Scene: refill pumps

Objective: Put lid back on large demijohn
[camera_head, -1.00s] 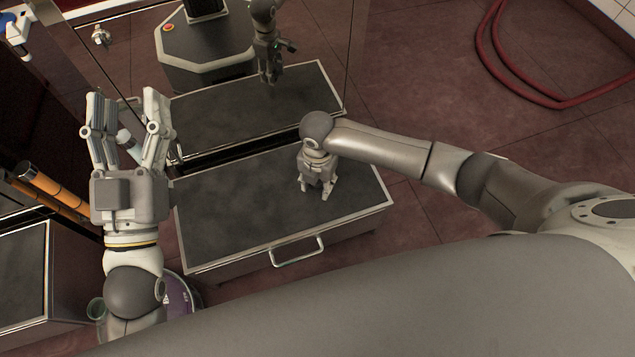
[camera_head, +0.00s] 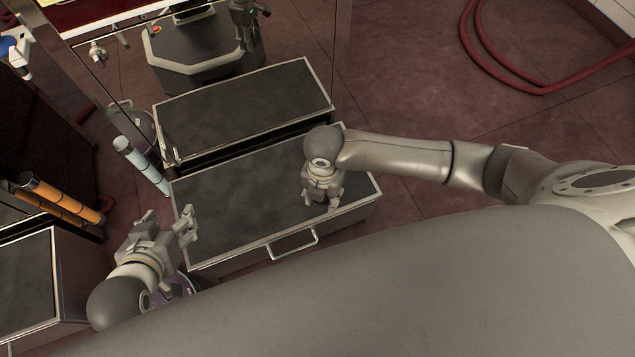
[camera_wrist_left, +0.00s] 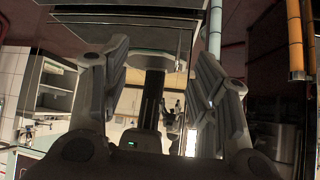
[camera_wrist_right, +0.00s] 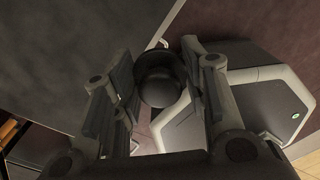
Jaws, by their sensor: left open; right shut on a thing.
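My right gripper (camera_head: 321,202) points down over the dark bench top (camera_head: 235,205). In the right wrist view its fingers are shut on a dark round thing (camera_wrist_right: 160,80), apparently the lid. My own gripper hides this thing in the head view. My left gripper (camera_head: 170,222) is open and empty at the bench's left edge. Its spread fingers also show in the left wrist view (camera_wrist_left: 162,62). A small purple part of a round vessel (camera_head: 186,287), possibly the large demijohn, shows below my left gripper. My arm and body hide most of it, and its mouth is not visible.
A pale blue tube (camera_head: 141,164) stands left of the bench, and orange tubes (camera_head: 62,200) are farther left. Another dark-topped unit (camera_head: 28,285) is at lower left. A mirror-like panel behind the bench reflects it and me. A red hose (camera_head: 500,75) lies on the floor.

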